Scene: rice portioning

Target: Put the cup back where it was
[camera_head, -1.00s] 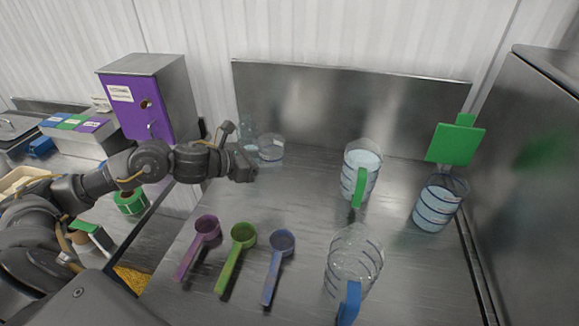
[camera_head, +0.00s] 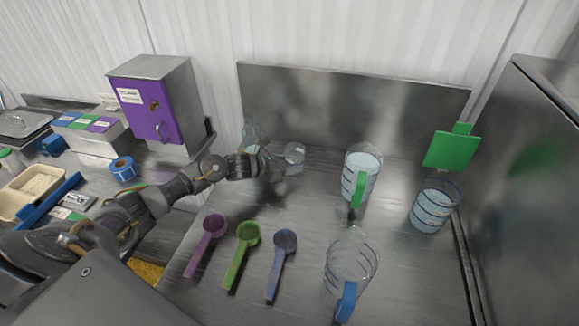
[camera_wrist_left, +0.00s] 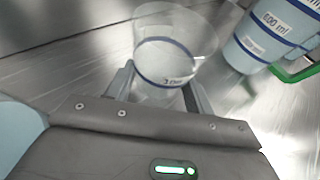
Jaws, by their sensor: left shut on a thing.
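My left gripper (camera_head: 272,163) is at the back left of the steel table. It is shut on a clear cup (camera_head: 293,153). In the left wrist view the cup (camera_wrist_left: 178,42) has blue rings and stands between the two fingers (camera_wrist_left: 160,92); it looks empty. I cannot tell whether its base touches the table. My right gripper is not in view.
Another clear vessel (camera_head: 252,132) stands behind my left wrist. A green-handled jug (camera_head: 361,173) stands to the right, with a ringed jug (camera_head: 434,204) beyond. A blue-handled jug (camera_head: 350,262) and purple, green and blue scoops (camera_head: 246,240) lie nearer the front.

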